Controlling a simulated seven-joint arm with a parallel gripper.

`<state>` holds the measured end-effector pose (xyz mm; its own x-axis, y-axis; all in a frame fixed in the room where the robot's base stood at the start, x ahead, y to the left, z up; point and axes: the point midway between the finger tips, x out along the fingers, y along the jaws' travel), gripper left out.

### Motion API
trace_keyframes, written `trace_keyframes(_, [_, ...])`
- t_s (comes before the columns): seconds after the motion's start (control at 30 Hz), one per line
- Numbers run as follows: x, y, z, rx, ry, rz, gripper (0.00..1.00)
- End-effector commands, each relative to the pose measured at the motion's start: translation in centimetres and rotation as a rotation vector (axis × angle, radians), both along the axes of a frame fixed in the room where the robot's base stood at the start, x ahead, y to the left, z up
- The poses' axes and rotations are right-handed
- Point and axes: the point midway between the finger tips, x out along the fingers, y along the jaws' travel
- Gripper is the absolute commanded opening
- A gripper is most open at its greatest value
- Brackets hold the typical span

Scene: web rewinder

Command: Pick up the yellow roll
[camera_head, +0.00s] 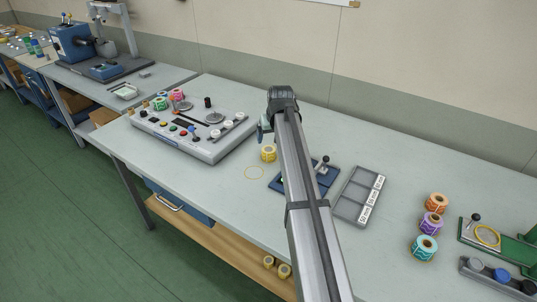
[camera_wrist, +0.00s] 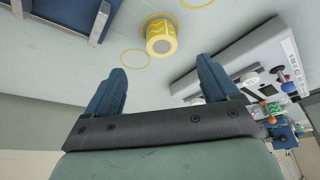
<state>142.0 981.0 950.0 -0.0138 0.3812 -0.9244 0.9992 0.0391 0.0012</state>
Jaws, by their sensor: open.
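The yellow roll (camera_head: 269,153) stands on the grey table, just left of my arm in the head view. In the wrist view the yellow roll (camera_wrist: 160,37) is ahead of the fingers, apart from them, with its pale end and centre hole visible. My gripper (camera_wrist: 163,84) is open and empty, with its two blue fingers spread wide. In the head view my gripper (camera_head: 264,131) is mostly hidden by my arm; only a bit shows above and beyond the roll.
A control console (camera_head: 193,127) stands to the left. A blue fixture (camera_head: 325,176) with a lever and a grey compartment tray (camera_head: 342,207) lie right of the roll. Orange (camera_head: 437,203), purple (camera_head: 432,224) and teal (camera_head: 424,248) rolls stand farther right. A yellow ring marking (camera_head: 254,173) is on bare table.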

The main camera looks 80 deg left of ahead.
Motion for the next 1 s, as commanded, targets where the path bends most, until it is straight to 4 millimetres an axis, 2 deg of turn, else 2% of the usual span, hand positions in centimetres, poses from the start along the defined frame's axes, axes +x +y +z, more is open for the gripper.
trace_keyframes(0.4, [-0.1, 2.6, -6.1, -0.001, 0.001, -0.001, 0.88])
trace_keyframes(0.73, [-0.2, 3.6, -7.8, 0.001, 0.001, -0.001, 0.88])
trace_keyframes(1.0, [-0.4, 5.2, -10.8, 0.001, 0.001, -0.001, 0.88])
